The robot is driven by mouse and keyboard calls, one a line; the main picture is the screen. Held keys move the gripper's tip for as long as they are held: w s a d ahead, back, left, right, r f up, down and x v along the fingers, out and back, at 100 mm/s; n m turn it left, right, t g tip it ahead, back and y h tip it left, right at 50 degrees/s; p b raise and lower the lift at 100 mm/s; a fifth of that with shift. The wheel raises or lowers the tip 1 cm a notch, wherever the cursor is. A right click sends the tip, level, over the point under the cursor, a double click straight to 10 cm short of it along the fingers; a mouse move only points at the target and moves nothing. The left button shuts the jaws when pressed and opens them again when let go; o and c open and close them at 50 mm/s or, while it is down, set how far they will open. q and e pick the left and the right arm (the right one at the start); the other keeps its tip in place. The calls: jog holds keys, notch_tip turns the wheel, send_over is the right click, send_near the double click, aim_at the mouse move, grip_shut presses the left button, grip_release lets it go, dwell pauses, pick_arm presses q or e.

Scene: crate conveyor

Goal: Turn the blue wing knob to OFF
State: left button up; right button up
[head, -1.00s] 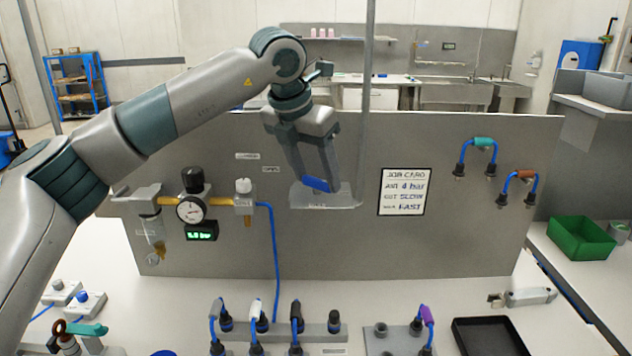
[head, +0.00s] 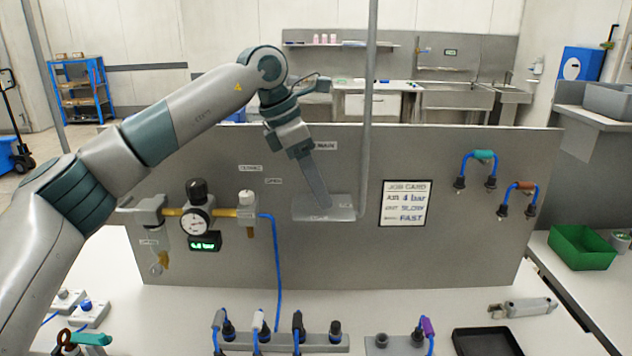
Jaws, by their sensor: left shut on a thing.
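My left gripper (head: 323,196) is at the upright grey panel, its fingers pointing down and seen nearly edge-on. It is shut on the blue wing knob at the grey plate (head: 344,205) at the foot of the grey vertical pipe. The knob itself is hidden behind the fingers now, so its angle does not show. A label reading MAIN (head: 325,146) is on the panel above the fingers. My right gripper is not in view.
A gauge (head: 195,220) with a green display (head: 205,241) is left of the gripper. A job card (head: 404,204) hangs to the right. Hose connectors (head: 297,330) line the table front. A black tray (head: 487,342) and green bin (head: 581,247) are at right.

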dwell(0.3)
pick_arm(q)
jog(key=o, duration=1)
jog(key=shift+o, duration=0.2)
